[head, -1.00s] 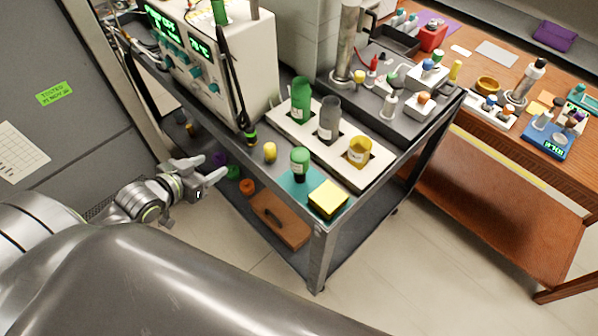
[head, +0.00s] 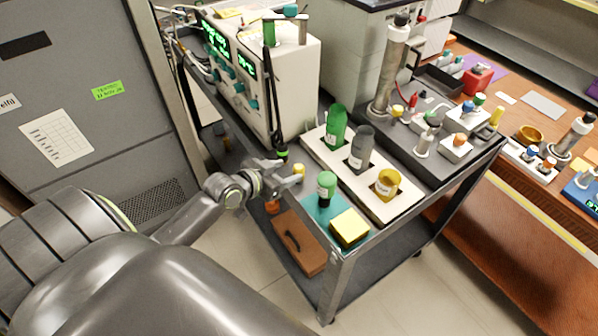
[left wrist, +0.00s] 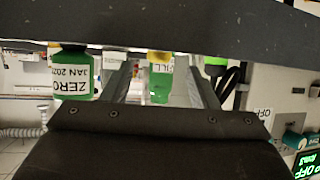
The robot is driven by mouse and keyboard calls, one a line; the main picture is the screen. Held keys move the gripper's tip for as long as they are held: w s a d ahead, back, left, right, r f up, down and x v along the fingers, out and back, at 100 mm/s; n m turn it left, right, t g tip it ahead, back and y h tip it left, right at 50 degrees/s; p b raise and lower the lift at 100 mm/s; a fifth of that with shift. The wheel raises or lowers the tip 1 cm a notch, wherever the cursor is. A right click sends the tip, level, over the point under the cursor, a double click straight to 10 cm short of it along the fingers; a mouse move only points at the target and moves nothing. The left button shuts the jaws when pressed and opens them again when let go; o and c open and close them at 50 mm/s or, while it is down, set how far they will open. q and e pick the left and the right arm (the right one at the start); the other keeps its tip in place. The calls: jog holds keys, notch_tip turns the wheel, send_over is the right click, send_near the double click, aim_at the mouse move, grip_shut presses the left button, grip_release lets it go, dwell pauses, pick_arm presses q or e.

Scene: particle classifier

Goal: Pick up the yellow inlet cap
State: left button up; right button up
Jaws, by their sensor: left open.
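The yellow inlet cap (head: 299,170) is a small yellow piece standing on the cart top, left of the white rack. My left gripper (head: 284,172) is open just to its left, with its fingers pointing at it. The gripper partly hides the cap's near side. In the left wrist view, which appears upside down, a yellow piece (left wrist: 160,57) shows between the two spread fingers, in front of a green bottle. I cannot tell whether the fingers touch it. My right gripper is not in view.
A green-capped bottle (head: 326,187) stands on a teal mat beside a yellow block (head: 349,228), close to the gripper. The white rack (head: 405,208) holds a green bottle, a grey bottle and a yellow container. The instrument box (head: 295,75) with a hanging black probe stands behind.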

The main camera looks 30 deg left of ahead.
aim_at(297, 168)
pick_arm(q)
jog(key=shift+p+x, duration=0.45)
jog(key=shift+x, duration=2.4)
jog(key=shift+d+r, duration=0.1)
jog(key=c, duration=1)
